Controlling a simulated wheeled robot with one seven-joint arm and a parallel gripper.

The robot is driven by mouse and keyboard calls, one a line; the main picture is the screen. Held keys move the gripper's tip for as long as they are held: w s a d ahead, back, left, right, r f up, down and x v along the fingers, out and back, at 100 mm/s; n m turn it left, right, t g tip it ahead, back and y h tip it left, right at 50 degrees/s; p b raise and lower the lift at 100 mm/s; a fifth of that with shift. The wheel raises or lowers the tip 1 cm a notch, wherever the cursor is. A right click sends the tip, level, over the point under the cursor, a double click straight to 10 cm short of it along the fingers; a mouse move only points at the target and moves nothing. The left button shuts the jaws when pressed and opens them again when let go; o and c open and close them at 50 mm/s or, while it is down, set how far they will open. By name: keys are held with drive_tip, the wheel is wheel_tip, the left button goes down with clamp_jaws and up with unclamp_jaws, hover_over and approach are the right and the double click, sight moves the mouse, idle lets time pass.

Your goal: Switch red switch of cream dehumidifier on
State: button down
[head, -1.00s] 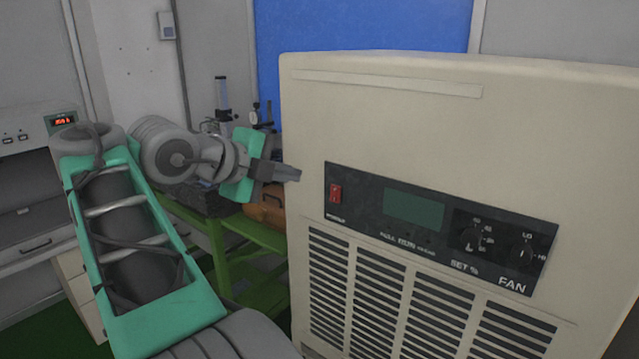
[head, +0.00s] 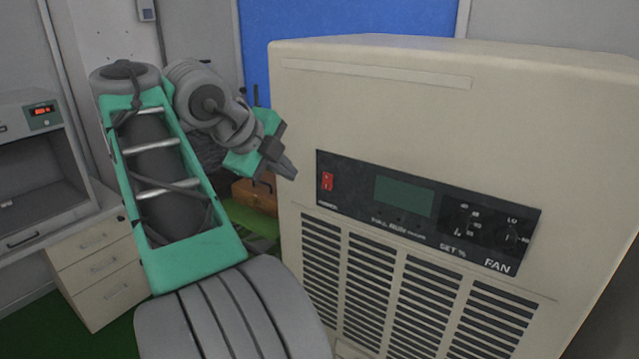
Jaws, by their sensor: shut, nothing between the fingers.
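The cream dehumidifier (head: 400,120) stands on the right, its front panel turned toward me. The red switch (head: 327,181) is a small rocker at the left end of the black control panel (head: 350,190). Its on or off position is too small to tell. My gripper (head: 290,172) is shut and empty, just left of the panel, pointing right and slightly down toward the switch. A gap in the picture separates the fingertips from the switch; I cannot tell the depth between them.
The panel also carries a dark green display (head: 404,196) and dials at its right. A brown case (head: 256,195) sits on a green stand behind my arm. White drawers (head: 100,262) and a cabinet with a red readout (head: 42,111) stand at the left.

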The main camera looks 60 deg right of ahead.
drive_tip(key=b, duration=0.5)
approach(325, 189)
drive_tip(key=w+a+f+x, duration=0.1)
drive_tip(key=x, duration=0.4)
drive_tip(key=shift+s+d+r, duration=0.1)
drive_tip(key=shift+s+d, duration=0.5)
drive_tip(key=shift+d, duration=0.2)
drive_tip(key=shift+s, duration=0.1)
